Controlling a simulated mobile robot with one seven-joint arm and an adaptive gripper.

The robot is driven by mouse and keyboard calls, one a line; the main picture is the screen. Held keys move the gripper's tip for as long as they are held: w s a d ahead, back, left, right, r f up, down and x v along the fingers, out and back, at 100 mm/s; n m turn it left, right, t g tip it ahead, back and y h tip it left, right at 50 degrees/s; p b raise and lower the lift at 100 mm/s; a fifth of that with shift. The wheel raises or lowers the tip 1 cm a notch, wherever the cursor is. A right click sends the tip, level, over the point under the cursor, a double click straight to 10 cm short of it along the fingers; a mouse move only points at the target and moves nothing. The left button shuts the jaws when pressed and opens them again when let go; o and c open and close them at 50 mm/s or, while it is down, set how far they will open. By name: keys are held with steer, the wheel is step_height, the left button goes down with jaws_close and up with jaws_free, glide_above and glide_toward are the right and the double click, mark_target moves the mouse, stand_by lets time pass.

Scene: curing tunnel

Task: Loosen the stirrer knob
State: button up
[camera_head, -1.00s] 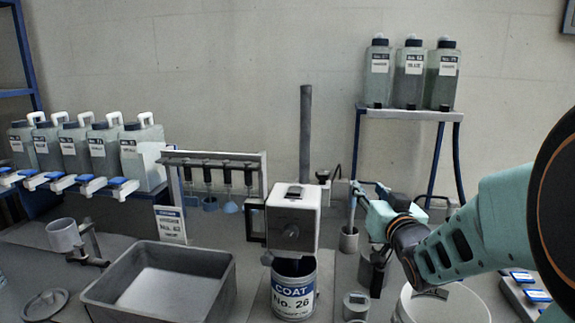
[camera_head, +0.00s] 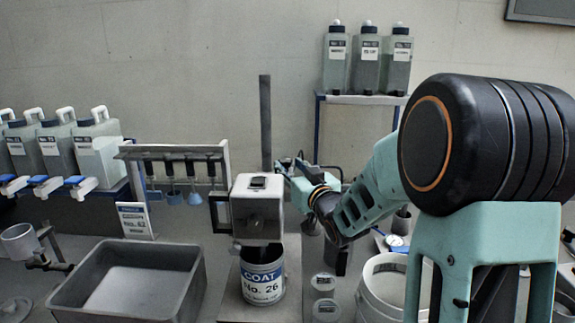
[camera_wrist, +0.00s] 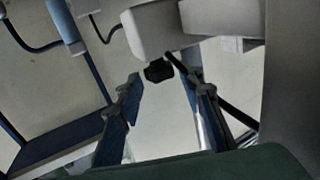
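The stirrer head (camera_head: 258,205) is a pale box in front of a dark upright pole (camera_head: 265,120), above a can marked COAT No. 26 (camera_head: 262,275). In the wrist view the white stirrer housing (camera_wrist: 160,28) is at the top, with a small black knob (camera_wrist: 158,70) below it. My gripper (camera_wrist: 162,84) has its two fingers apart, one on each side of the knob in the picture. I cannot tell whether they touch it. In the head view my gripper (camera_head: 292,178) is just right of the stirrer head, partly hidden by my arm.
A grey basin (camera_head: 130,285) lies left of the can, and hanging stirring tools (camera_head: 175,180) stand behind. A white bucket (camera_head: 385,285) and small lidded tins (camera_head: 325,285) are to the right. Bottles (camera_head: 367,60) stand on a raised shelf (camera_head: 365,99) at the back.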

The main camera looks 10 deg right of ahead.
steer(key=shift+w+a, duration=0.2)
steer(key=shift+w, duration=0.5)
steer(key=shift+c, duration=0.7)
steer(key=c, duration=0.7)
steer(key=shift+c, duration=0.2)
